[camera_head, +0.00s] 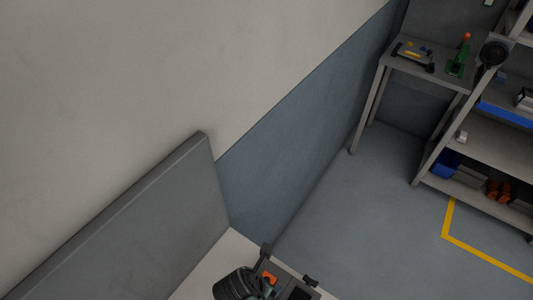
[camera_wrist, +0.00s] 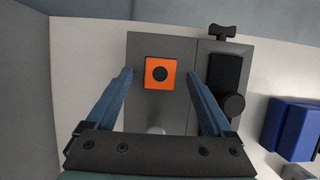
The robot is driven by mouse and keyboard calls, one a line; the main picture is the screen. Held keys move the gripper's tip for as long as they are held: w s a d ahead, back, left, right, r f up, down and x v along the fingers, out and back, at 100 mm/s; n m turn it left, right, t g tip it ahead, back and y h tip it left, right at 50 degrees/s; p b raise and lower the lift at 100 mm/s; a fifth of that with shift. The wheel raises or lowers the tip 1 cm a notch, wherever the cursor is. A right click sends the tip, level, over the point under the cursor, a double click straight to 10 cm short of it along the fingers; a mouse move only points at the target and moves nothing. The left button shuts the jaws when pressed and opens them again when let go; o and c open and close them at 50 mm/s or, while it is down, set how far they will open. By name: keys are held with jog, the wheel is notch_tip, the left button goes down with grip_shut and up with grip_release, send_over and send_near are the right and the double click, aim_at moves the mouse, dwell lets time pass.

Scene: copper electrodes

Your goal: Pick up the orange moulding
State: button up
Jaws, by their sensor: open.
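In the head view a small orange patch (camera_head: 269,278) shows at the bottom edge, partly hidden by my arm.
A dark clamp-like fixture (camera_wrist: 226,85) stands to the right of the moulding, with blue blocks (camera_wrist: 290,125) further right. In the head view a grey upright panel (camera_head: 130,230) runs behind the bench. A small table (camera_head: 425,68) and shelves (camera_head: 490,145) stand at the far right; the floor between is clear.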

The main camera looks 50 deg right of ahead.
jog(key=shift+d+f, duration=0.25)
jog(key=shift+f, duration=0.35)
jog(key=shift+c, duration=0.2)
grip_shut()
jog(key=shift+r, duration=0.1)
